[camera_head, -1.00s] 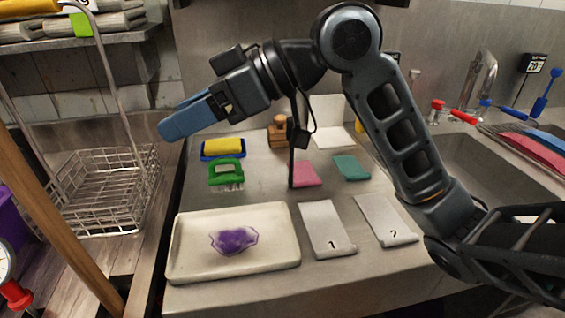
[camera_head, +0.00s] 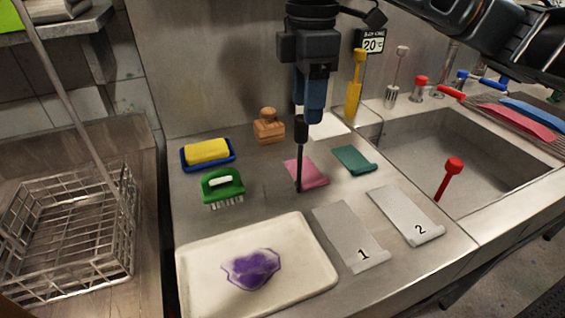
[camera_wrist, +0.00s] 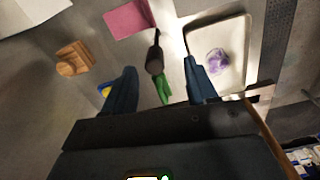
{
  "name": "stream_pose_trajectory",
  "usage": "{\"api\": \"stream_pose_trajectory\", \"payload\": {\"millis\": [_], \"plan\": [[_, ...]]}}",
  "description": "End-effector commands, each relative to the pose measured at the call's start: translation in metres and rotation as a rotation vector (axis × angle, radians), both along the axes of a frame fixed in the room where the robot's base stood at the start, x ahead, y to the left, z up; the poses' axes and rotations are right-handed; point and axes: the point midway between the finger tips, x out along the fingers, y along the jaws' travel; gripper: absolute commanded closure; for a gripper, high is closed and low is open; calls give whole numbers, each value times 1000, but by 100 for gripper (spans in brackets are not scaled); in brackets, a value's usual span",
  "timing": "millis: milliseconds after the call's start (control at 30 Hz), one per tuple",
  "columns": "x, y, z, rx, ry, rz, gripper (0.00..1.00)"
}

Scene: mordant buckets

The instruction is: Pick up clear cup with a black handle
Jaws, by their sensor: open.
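A tool with a thick black grip (camera_head: 300,130) and a thin dark shaft stands upright over the counter beside the pink cloth. I take it for the black handle. The clear cup itself cannot be made out. In the wrist view the black handle (camera_wrist: 154,61) shows between my two blue fingers. My gripper (camera_head: 311,116) points down, with its fingertips close to the top of the handle. In the wrist view my gripper (camera_wrist: 160,66) is open, with a gap on both sides of the handle. I cannot tell whether a finger touches it.
A green brush (camera_head: 223,185), a yellow sponge in a blue dish (camera_head: 184,161), a wooden stamp (camera_head: 268,126) and a pink cloth (camera_head: 313,173) lie nearby. A white tray (camera_head: 200,284) with a purple piece is in front. The sink (camera_head: 430,150) is at right, a wire basket (camera_head: 75,225) at left.

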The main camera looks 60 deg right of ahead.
Motion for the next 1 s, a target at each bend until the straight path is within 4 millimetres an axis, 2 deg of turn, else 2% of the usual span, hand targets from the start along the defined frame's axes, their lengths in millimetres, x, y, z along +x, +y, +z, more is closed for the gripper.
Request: {"api": "stream_pose_trajectory", "payload": {"millis": [433, 567, 767, 1000], "plan": [[9, -2, -54, 2, -1, 1, 43], [9, -2, -62, 2, -2, 1, 43], [9, -2, -62, 2, -3, 1, 43], [9, -2, -62, 2, -3, 1, 64]]}}
